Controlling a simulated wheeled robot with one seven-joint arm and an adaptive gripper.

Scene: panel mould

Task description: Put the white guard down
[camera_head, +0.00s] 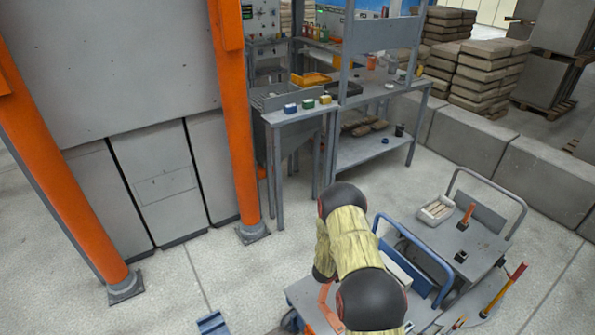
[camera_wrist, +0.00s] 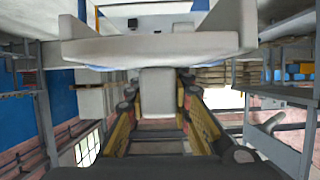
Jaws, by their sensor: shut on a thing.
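The white guard (camera_wrist: 150,50) fills the upper middle of the wrist view, a broad pale bar with raised ends and a block-like part hanging down from its middle. My gripper (camera_wrist: 160,90) has its two yellow and black fingers on either side of that middle part and is shut on it. In the camera_head view my arm's black and yellow links hide the gripper, and I cannot make out the guard there. I cannot tell whether the guard touches anything beneath it.
A grey cart with a blue handle (camera_head: 432,252) stands beside my arm. Behind it, a second cart top (camera_head: 470,245) holds a white tray (camera_head: 436,209) and an orange-handled tool (camera_head: 467,215). Orange posts (camera_head: 236,130) and a workbench (camera_head: 375,95) stand farther back. Open floor (camera_head: 190,265) lies left.

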